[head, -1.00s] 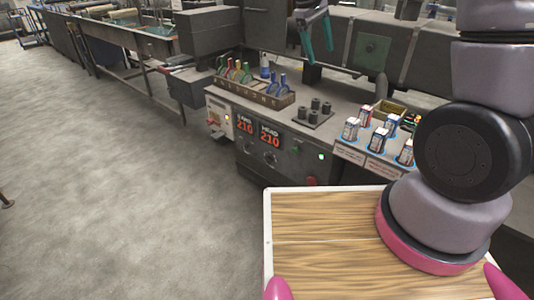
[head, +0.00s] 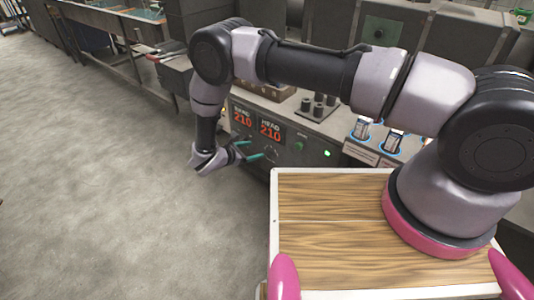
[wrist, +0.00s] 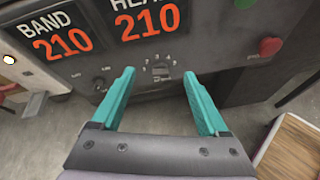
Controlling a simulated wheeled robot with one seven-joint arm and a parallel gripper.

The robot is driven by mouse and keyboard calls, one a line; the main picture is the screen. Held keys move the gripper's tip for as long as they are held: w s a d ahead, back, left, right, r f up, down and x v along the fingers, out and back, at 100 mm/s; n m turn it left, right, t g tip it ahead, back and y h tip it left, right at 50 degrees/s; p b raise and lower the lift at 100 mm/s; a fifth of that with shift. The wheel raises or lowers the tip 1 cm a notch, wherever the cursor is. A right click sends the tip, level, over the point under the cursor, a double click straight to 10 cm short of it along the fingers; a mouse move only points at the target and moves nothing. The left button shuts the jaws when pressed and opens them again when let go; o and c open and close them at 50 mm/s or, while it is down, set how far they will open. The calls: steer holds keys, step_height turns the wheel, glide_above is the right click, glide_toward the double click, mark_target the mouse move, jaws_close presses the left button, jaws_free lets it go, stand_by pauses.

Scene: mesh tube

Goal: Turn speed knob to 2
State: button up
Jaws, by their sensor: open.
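A small dial with a printed scale around it (wrist: 160,71) sits on the dark front panel (wrist: 215,55) in the wrist view. It lies below the orange 210 displays; its label and pointer setting are too small to read. My gripper (wrist: 158,74) is open, its teal fingers spread to either side of the dial in the picture, with nothing held. I see no clear contact with the dial. In the head view my gripper (head: 256,149) is in front of the panel, below the displays, and the dial cannot be made out there.
The BAND display (wrist: 62,42) and second display (wrist: 150,20) are above. Another small control (wrist: 99,84) is left of the dial. A red button (wrist: 270,46) is at right. My wooden top (head: 330,205) is near the panel; open floor (head: 110,200) is at left.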

steer(key=n+t, duration=0.1)
steer(key=n, duration=0.1)
glide_toward(267, 155)
steer(key=shift+y, duration=0.4)
steer(key=x, duration=0.8)
steer(key=shift+w+d, duration=0.1)
steer(key=shift+d, duration=0.3)
jaws_close()
